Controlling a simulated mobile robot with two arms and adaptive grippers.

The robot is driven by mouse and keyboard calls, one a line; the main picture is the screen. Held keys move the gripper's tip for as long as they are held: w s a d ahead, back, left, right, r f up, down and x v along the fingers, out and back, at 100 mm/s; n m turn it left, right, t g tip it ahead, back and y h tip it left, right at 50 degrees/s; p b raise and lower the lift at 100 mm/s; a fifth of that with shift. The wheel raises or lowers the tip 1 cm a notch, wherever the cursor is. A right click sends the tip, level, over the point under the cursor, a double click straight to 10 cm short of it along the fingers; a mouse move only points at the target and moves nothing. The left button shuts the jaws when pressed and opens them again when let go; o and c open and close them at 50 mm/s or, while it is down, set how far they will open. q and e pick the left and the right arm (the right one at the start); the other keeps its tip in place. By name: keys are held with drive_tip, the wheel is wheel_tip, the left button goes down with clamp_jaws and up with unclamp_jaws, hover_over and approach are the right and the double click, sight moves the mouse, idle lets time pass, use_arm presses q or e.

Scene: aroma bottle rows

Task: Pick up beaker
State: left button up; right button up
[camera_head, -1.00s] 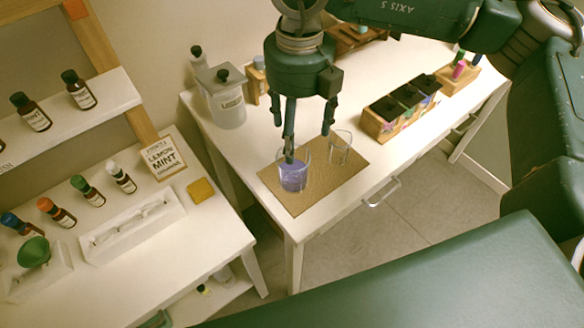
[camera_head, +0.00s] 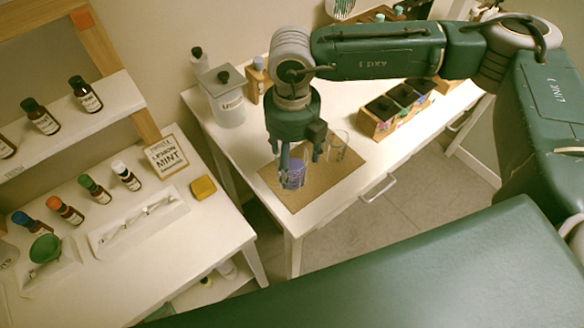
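A clear glass beaker with purple liquid (camera_head: 293,178) stands on a brown mat (camera_head: 318,190) on the white table. A second, clear empty-looking beaker (camera_head: 340,147) stands behind it to the right. My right gripper (camera_head: 301,165) points down over the purple beaker, its fingers apart. One finger overlaps the beaker's left side and another hangs to its upper right. I cannot tell whether they touch the glass. The gripper partly hides the beaker's rim. My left gripper is not in view.
A wooden box with dark compartments (camera_head: 381,119) is at the right. The left bench has several small bottles, a sign (camera_head: 166,157) and a yellow block (camera_head: 203,187). The mat's front part is clear.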

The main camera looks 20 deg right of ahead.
drive_tip(key=c, duration=1.3)
drive_tip(key=shift+w+r, duration=0.1)
drive_tip(key=shift+r, duration=0.1)
